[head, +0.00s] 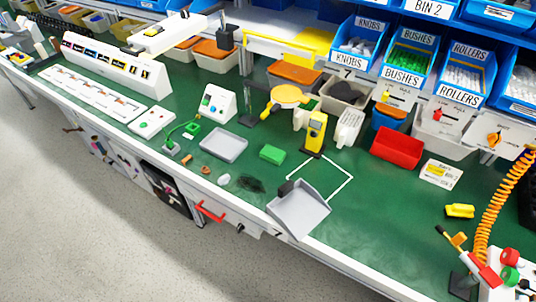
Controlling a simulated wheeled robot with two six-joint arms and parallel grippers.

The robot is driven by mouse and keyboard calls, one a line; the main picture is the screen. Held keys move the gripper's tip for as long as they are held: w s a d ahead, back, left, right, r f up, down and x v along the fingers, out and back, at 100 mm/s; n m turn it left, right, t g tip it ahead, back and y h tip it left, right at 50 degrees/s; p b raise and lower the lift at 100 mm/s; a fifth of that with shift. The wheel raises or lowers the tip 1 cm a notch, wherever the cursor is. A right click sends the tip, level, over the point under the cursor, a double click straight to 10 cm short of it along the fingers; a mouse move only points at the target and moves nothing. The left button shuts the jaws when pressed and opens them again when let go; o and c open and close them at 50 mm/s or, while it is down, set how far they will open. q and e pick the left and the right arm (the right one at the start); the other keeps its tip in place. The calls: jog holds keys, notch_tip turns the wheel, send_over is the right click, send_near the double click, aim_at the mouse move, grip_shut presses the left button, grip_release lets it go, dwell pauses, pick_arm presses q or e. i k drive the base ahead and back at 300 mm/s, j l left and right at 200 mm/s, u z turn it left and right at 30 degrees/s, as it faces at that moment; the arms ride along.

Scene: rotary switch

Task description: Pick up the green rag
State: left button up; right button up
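A small green folded-looking piece (272,154) lies flat on the green bench top, between a grey tray and a white outlined square. It is the thing that best fits the green rag, though at this size I cannot tell whether it is cloth. Its upper face is uncovered and nothing lies on it. Neither of my grippers shows in the head view.
The grey tray (224,146) is left of the green piece, and a yellow handheld device (315,132) stands to its right. A grey dustpan (300,208) overhangs the front edge. A dark tangle (250,184) lies nearer that edge. Blue bins (408,62) line the back.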

aim_at(272, 154)
jog(key=k+j, duration=0.1)
jog(key=j, duration=0.2)
jog(key=k+j, duration=0.1)
jog(key=j, duration=0.25)
jog(key=k+j+u, duration=0.1)
jog(key=j, duration=0.2)
jog(key=k+j, duration=0.15)
jog(key=j, duration=0.2)
